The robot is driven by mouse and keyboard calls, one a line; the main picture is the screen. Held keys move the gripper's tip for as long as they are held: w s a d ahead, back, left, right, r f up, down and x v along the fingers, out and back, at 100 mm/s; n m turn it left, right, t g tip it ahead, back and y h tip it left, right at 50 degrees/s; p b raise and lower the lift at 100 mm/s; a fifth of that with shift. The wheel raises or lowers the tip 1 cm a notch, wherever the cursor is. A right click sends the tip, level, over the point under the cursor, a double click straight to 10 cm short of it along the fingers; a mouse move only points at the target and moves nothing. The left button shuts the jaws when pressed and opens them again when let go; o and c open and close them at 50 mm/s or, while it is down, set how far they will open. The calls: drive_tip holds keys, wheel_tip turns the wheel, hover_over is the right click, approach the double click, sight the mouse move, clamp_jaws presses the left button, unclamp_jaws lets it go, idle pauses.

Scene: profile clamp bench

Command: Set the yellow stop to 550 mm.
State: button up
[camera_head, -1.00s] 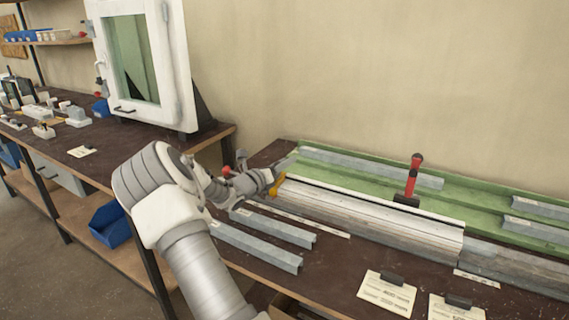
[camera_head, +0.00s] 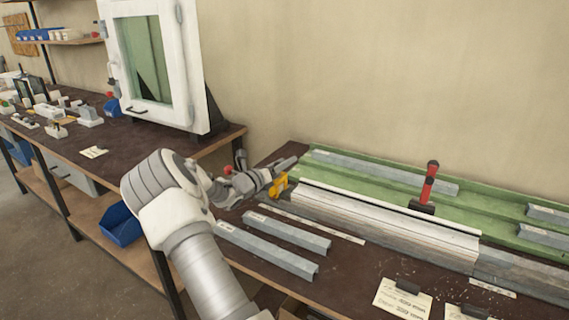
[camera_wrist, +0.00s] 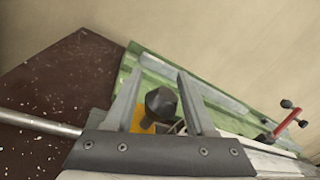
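The yellow stop (camera_head: 279,185) sits at the left end of the long pale profile rail (camera_head: 380,222) in the head view. My gripper (camera_head: 288,165) is at the stop, its fingers reaching just behind and above it. In the wrist view my two fingers (camera_wrist: 160,100) are spread apart, with a dark knob (camera_wrist: 160,103) showing between them. A piece of the yellow stop (camera_wrist: 140,120) shows behind the left finger. I cannot tell whether a finger touches the knob. A pale scale strip (camera_head: 310,223) lies along the front of the rail; its marks are too small to read.
A red-handled clamp (camera_head: 430,183) stands upright at the rail. Loose grey profiles (camera_head: 285,232) lie in front, others in the green channel (camera_head: 480,197). Cards (camera_head: 402,298) lie at the front right. A white window frame (camera_head: 155,70) stands at the back left.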

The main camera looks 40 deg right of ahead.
drive_tip(key=shift+o, duration=0.5)
drive_tip(key=s+a+p, duration=0.2)
drive_tip(key=a, duration=1.5)
drive_tip(key=shift+s+a, duration=0.15)
drive_tip(key=s+a+r+m+g+y+p, duration=0.2)
drive_tip(key=s+a+r+m+y, duration=0.15)
drive_tip(key=s+m, duration=0.35)
drive_tip(key=s+a+r+m+g+y+p, duration=0.1)
drive_tip(key=s+a+r+m+y+p, duration=0.2)
drive_tip(key=s+r+m+y, duration=0.3)
drive_tip(key=s+a+r+m+t+y+p, duration=0.2)
drive_tip(key=s+a+r+m, duration=0.4)
drive_tip(key=a, duration=0.4)
drive_tip(key=s+a+r+m+t+y+p, duration=0.3)
drive_tip(key=s+a+r+m+y, duration=0.3)
drive_tip(key=s+a, duration=0.2)
drive_tip(key=shift+s+a+r+t, duration=0.3)
drive_tip(key=shift+a+t, duration=0.4)
drive_tip(key=shift+a, duration=0.7)
